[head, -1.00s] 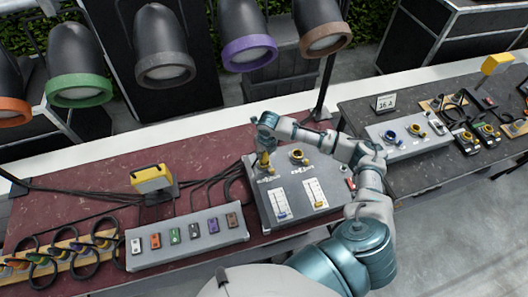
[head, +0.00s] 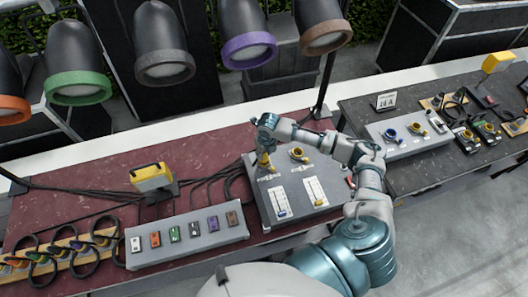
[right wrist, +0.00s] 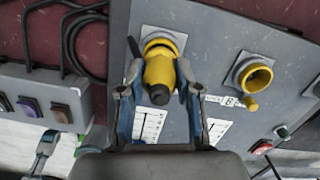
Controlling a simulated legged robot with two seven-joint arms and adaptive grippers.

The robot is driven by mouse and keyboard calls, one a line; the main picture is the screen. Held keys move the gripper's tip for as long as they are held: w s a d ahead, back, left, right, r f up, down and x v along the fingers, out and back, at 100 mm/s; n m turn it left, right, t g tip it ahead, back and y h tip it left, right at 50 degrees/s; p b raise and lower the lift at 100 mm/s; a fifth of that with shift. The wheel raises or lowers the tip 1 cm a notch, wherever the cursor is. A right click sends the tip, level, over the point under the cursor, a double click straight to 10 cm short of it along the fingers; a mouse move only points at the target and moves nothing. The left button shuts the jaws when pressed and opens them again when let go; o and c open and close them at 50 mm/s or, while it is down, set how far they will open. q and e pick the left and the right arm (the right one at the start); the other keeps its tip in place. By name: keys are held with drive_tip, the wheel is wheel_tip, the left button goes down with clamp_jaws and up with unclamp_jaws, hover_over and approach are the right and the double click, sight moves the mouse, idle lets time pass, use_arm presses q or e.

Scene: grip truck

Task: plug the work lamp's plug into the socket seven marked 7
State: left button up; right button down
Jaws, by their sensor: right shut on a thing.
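My right gripper (head: 264,160) is over the left socket of the grey sloped box (head: 285,219). It is shut on a yellow plug (right wrist: 160,68) with a dark rear end, between its two fingers in the right wrist view. The plug is lined up with a yellow-ringed socket (right wrist: 162,38) and overlaps it; how deep it sits cannot be told. This socket's number is hidden behind the plug and fingers. The socket to its right (right wrist: 255,76) is empty, lid open, and marked 8. A yellow work lamp (head: 152,177) stands at the left of the box.
A grey switch strip (head: 187,238) with coloured rockers lies left of the box. Black cables (head: 90,192) run across the dark red bench top. A second bench at right holds another socket box (head: 408,135). Stage lamps (head: 165,60) hang behind.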

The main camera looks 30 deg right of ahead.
drive_tip(key=shift+f, duration=0.8)
drive_tip(key=c, duration=0.7)
unclamp_jaws()
drive_tip(key=o, duration=0.3)
drive_tip(key=shift+r, duration=0.15)
drive_tip(key=shift+r, duration=2.35)
